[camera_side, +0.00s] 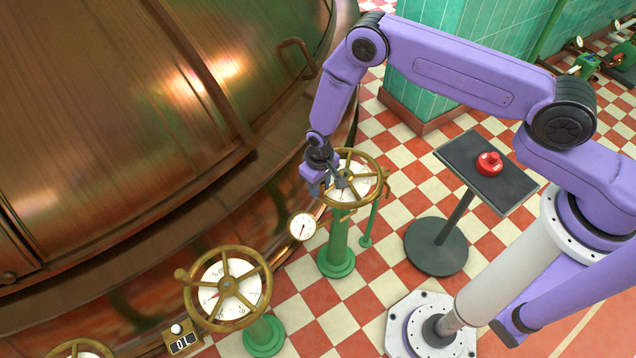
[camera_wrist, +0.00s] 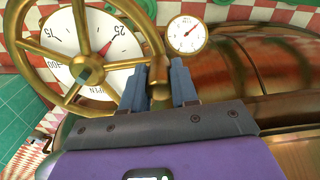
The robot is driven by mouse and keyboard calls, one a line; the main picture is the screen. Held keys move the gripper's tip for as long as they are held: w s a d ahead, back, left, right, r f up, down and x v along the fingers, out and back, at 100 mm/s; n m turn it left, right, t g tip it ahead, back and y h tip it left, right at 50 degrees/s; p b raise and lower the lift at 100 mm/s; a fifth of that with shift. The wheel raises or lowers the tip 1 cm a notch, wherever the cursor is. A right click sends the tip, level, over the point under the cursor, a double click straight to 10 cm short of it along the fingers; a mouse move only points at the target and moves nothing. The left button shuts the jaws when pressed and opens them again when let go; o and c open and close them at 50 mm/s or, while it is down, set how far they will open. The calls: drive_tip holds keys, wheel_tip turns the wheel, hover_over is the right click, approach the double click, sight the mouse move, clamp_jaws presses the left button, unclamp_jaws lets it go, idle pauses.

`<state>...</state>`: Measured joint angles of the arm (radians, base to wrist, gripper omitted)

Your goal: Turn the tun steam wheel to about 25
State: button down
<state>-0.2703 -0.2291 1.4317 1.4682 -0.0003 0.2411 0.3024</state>
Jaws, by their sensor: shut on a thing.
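The brass spoked wheel (camera_side: 373,163) stands on a green post beside the copper vessel, with a white dial under its spokes. In the wrist view the same wheel (camera_wrist: 84,14) shows large on the left. A red pointer (camera_wrist: 105,47) on its dial lies close to the 25 mark. My gripper (camera_side: 326,190) is at the vessel side of the wheel. In the wrist view its two blue-grey fingers (camera_wrist: 159,82) are closed around a brass part at the rim, seemingly the wheel's handle. The fingers hide part of it. No name plate for this wheel is readable.
A small round gauge (camera_side: 303,226) sits next to the wheel post. A second brass wheel (camera_side: 188,291) stands nearer at lower left, and another (camera_side: 78,348) is cut off. A black stand (camera_side: 465,150) with a red button (camera_side: 489,163) is at right. The copper vessel (camera_side: 120,110) fills the left.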

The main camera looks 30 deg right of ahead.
drive_tip(key=c, duration=0.9)
unclamp_jaws()
drive_tip(key=shift+o, duration=0.2)
drive_tip(key=shift+r, duration=0.15)
wheel_tip(320, 180, up, 17)
drive_tip(key=shift+r, duration=0.1)
drive_tip(key=s+d+r+n, duration=0.4)
drive_tip(key=s+r+n, duration=0.1)
drive_tip(key=s+r, duration=0.9)
drive_tip(key=s+d+r+n, duration=0.2)
drive_tip(key=s+d+r, duration=0.1)
drive_tip(key=s+d, duration=0.3)
drive_tip(key=s+d+r+n, duration=0.3)
drive_tip(key=s+d, duration=0.3)
drive_tip(key=s, duration=0.4)
drive_tip(key=shift+d+r, duration=0.3)
drive_tip(key=shift+r, duration=0.5)
